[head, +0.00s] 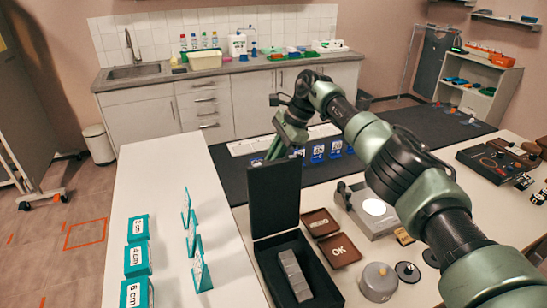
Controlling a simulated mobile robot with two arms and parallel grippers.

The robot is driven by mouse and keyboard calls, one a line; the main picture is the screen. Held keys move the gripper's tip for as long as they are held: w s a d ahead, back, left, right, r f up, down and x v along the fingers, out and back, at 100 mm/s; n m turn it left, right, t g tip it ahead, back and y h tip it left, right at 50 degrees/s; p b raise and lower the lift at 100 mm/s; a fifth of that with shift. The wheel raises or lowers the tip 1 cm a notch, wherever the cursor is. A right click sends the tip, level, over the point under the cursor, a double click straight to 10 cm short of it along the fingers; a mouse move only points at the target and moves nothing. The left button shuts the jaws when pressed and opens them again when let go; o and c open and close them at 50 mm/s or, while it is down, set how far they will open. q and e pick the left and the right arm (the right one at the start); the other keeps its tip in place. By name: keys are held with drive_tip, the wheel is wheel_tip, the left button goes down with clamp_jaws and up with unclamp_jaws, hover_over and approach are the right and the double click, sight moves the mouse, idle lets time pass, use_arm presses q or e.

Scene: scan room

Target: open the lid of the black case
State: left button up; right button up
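The black case (262,258) stands on the white table, in the lower middle of the head view. Its lid (274,197) stands up, roughly upright, at the far side, so the case is open. Grey metal blocks (293,273) lie in a row inside it. My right arm reaches in from the lower right. My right gripper (275,150) is just above and beyond the lid's top edge in the picture. Its fingertips are small and partly hidden, so I cannot tell whether they are apart or touch the lid. My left gripper is out of view.
Two brown trays (338,251), one marked OK, and a grey device (374,210) stand right of the case. Teal size boxes (138,262) and teal cards stand at left. A round grey weight (378,281) is at front. Blue-labelled items (318,153) stand on the dark mat behind.

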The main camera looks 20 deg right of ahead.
drive_tip(key=o, duration=0.3)
drive_tip(key=shift+s+f, duration=0.1)
drive_tip(key=shift+f, duration=0.2)
drive_tip(key=shift+o, duration=0.2)
drive_tip(key=shift+r, duration=0.1)
drive_tip(key=shift+d+r, duration=0.2)
drive_tip(key=shift+r, duration=0.25)
drive_tip(key=b+v, duration=0.2)
drive_tip(key=v, duration=0.4)
drive_tip(key=shift+d+r, duration=0.2)
drive_tip(key=shift+r, duration=0.1)
